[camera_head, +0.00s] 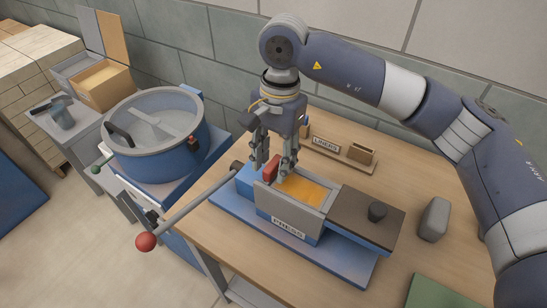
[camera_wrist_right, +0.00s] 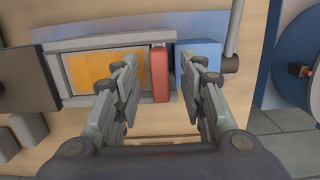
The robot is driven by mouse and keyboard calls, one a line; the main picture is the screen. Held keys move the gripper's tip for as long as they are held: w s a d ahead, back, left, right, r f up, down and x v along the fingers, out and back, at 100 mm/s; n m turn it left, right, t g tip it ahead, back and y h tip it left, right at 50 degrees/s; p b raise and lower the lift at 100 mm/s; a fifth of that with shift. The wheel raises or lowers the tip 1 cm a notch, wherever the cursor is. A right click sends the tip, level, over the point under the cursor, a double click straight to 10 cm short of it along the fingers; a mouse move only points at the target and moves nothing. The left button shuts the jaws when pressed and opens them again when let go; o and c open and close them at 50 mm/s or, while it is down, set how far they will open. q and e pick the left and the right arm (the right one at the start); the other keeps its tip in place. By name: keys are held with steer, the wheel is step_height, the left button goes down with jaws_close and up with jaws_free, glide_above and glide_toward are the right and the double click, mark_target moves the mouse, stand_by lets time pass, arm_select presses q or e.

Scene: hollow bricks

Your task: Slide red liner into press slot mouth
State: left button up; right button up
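The red liner (camera_head: 271,168) stands upright at the left end of the press (camera_head: 290,229), beside the blue block (camera_head: 246,181). In the wrist view the red liner (camera_wrist_right: 160,75) lies between the orange-filled slot (camera_wrist_right: 95,70) and the blue block (camera_wrist_right: 204,62). My right gripper (camera_head: 274,163) is above it, fingers on either side. In the wrist view the gripper (camera_wrist_right: 163,78) is open, with gaps between both fingers and the liner. How deep the liner sits is unclear. My left gripper is not in view.
A rack labelled LINERS (camera_head: 327,144) stands behind the press with a brown block (camera_head: 361,153) on it. A lever with a red ball (camera_head: 146,242) sticks out left. A blue mixer drum (camera_head: 182,155) stands left.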

step_height(320, 180, up, 12)
steer(key=w, duration=0.1)
steer(key=shift+d, duration=0.45)
steer(key=shift+f, duration=0.1)
stand_by(0.3)
